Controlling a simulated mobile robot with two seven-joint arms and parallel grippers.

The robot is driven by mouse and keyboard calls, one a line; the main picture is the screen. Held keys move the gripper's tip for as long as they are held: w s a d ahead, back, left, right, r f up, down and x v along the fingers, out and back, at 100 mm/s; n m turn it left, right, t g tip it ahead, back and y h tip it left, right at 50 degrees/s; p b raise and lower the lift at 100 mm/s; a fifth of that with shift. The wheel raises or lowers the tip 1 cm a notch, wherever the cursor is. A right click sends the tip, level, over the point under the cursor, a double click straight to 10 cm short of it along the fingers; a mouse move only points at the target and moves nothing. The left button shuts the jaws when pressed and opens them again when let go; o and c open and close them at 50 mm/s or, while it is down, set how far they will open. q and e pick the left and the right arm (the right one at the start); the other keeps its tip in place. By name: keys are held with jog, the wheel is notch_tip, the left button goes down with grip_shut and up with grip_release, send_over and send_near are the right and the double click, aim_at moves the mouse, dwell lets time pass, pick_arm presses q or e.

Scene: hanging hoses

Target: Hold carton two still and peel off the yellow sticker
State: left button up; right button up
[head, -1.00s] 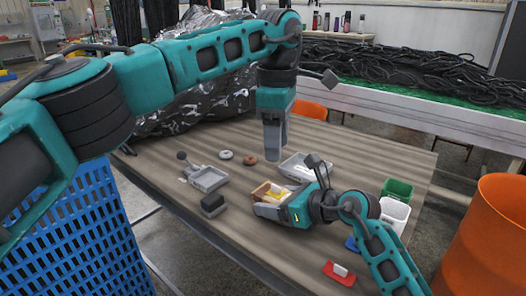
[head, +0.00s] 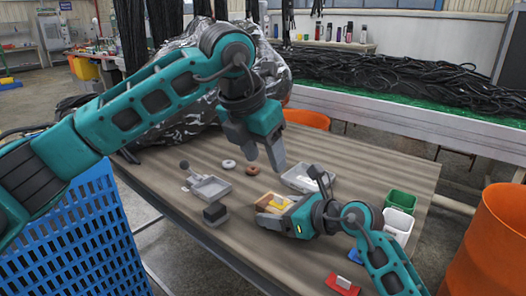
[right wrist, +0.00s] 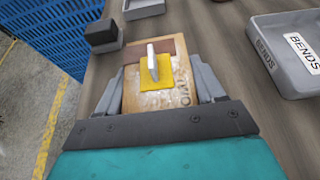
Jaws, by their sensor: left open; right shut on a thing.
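The carton (right wrist: 133,92) is a tan box with dark lettering and a brown far edge, and it shows in the head view (head: 262,203). A yellow sticker (right wrist: 155,77) with a raised pale tab (right wrist: 151,57) is on its top face. My right gripper (right wrist: 157,88) is shut on the carton, with grey fingers along both sides; it also shows in the head view (head: 278,210). The sticker is small in the head view (head: 275,198).
A grey tray labelled BENDS (right wrist: 262,45) stands close beside the carton. A shallow grey tray (head: 210,188), a dark block (head: 215,213) and two rings (head: 229,164) lie to the left. Green (head: 400,200) and white bins (head: 392,222) stand at the right.

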aim_at(278, 197)
pick_arm(q)
jog(key=x, duration=1.2)
jog(key=shift+s, duration=0.1)
grip_shut()
dwell(0.5)
dwell(0.6)
